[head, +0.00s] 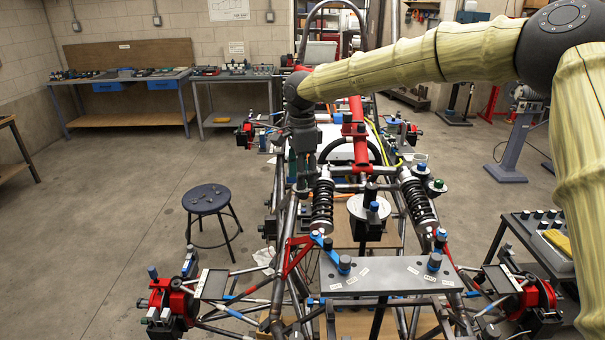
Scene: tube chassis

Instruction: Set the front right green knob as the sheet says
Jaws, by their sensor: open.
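A green-topped knob (437,186) sits at the top of the right coil-over shock (418,203), on the right side of the tube chassis (452,262). A blue-topped knob (421,168) is just behind it. My gripper (303,188) points down over the left side of the chassis, close to the top of the left shock (322,206). It is open, and I see nothing held in it. It is well to the left of the green knob and apart from it. A sheet (237,48) hangs on the back wall; its writing is too small to read.
A grey plate (375,277) with small labels and blue-banded knobs lies across the near chassis. A red bar (358,135) stands between my gripper and the green knob. A stool (206,199) is at left, a tool cart (535,250) at right.

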